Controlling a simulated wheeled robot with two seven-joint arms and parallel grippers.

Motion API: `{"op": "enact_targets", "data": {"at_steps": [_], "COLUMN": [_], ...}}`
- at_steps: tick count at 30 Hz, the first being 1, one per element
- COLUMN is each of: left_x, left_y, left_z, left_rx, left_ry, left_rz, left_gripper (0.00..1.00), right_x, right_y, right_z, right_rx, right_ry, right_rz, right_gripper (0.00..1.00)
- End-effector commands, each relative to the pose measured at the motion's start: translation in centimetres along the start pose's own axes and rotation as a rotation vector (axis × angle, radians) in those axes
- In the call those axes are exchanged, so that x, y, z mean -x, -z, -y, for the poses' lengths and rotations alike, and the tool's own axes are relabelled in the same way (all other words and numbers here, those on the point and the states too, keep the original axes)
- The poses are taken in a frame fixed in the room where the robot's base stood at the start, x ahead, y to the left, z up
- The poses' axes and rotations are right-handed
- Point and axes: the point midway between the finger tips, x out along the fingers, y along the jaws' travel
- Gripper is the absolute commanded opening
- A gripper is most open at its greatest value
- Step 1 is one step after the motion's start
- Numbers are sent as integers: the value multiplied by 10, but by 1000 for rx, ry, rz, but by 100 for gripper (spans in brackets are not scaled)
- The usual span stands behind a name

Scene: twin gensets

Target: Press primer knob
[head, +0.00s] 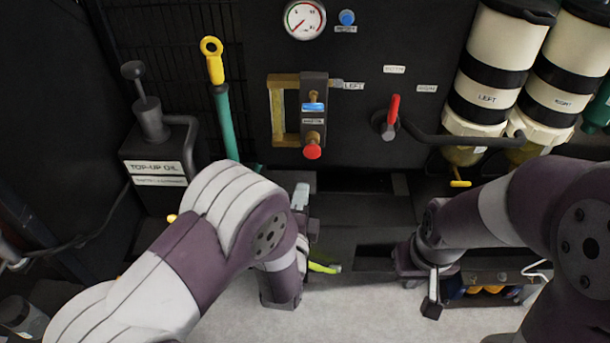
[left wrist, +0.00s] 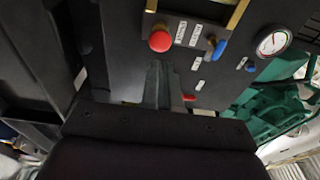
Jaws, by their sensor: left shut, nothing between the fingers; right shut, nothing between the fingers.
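A round red knob (head: 312,151) sits at the bottom of a dark unit (head: 314,92) with a blue lever (head: 313,107) and a brass frame on the black panel. Its small label is unreadable, so I cannot tell whether it is the primer knob. In the left wrist view the red knob (left wrist: 160,40) is just beyond my left gripper's fingers (left wrist: 162,80); contact is not visible. In the head view my left gripper (head: 301,195) is shut and empty below the knob, partly hidden by my arm. My right gripper (head: 432,308) is shut and empty, low at the right.
A red-handled lever (head: 391,112) marked "RIGHT" is right of the unit. A gauge (head: 304,19) and blue knob (head: 347,17) are above. Canisters (head: 490,85) stand at the right. A top-up oil can (head: 155,155) and a yellow-handled green tool (head: 223,110) are left.

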Motion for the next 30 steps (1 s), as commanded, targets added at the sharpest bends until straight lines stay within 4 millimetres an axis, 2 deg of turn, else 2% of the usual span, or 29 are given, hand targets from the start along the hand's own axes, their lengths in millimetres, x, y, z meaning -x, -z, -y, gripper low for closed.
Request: {"op": "enact_targets", "data": {"at_steps": [3, 7, 30], "left_x": [15, 22, 22], "left_y": [1, 0, 0], "left_z": [0, 0, 0], "left_rx": [0, 0, 0], "left_ry": [-1, 0, 0], "left_rz": [-2, 0, 0], "left_gripper": [0, 0, 0], "right_x": [3, 3, 3], "right_y": [0, 0, 0], "right_z": [0, 0, 0], "right_rx": [0, 0, 0], "right_ry": [0, 0, 0], "right_rz": [0, 0, 0], "right_gripper": [0, 0, 0]}}
